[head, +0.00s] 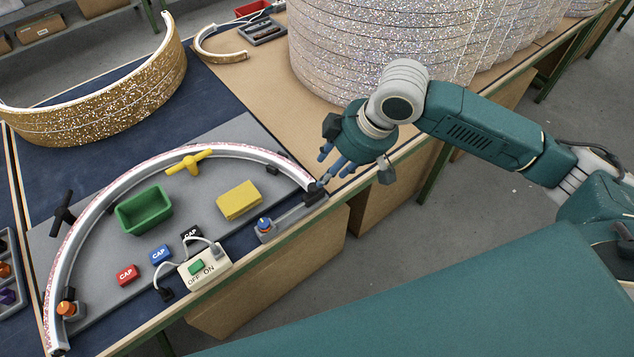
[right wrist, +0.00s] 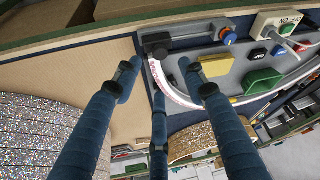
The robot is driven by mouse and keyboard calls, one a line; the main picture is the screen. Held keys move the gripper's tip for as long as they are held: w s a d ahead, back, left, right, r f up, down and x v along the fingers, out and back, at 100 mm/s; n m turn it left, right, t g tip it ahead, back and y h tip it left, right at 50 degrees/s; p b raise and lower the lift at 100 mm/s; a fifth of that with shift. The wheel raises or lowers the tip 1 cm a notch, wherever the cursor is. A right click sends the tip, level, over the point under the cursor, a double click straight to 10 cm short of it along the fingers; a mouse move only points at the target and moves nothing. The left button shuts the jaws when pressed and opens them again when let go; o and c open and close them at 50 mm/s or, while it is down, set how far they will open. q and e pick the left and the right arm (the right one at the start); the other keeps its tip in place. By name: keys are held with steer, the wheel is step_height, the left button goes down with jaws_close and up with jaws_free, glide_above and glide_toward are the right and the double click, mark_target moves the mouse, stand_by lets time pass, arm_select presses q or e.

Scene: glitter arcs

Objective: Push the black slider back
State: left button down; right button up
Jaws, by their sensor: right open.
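The black slider (head: 314,197) is a small dark block at the right end of a grey rail (head: 287,221), by the right end of the glittery arc. In the right wrist view the black slider (right wrist: 157,45) is at the rail's left end, beyond the fingertips. My right gripper (head: 329,170) is over the board's right edge, just above and behind the slider. Its blue fingers are spread and empty in the right wrist view (right wrist: 158,72). I cannot tell whether a fingertip touches the slider. My left gripper is not in view.
A blue knob (head: 264,226) stands at the rail's left end. The board also holds a yellow block (head: 239,201), a green bin (head: 144,210), a yellow handle (head: 190,162), several caps and a switch box (head: 204,269). Large glitter rolls (head: 390,45) stand behind my right arm.

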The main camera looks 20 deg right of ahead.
mark_target(314, 187)
steer(key=p+x, duration=0.1)
steer(key=x, duration=0.9)
steer(key=shift+r, duration=0.1)
jaws_close()
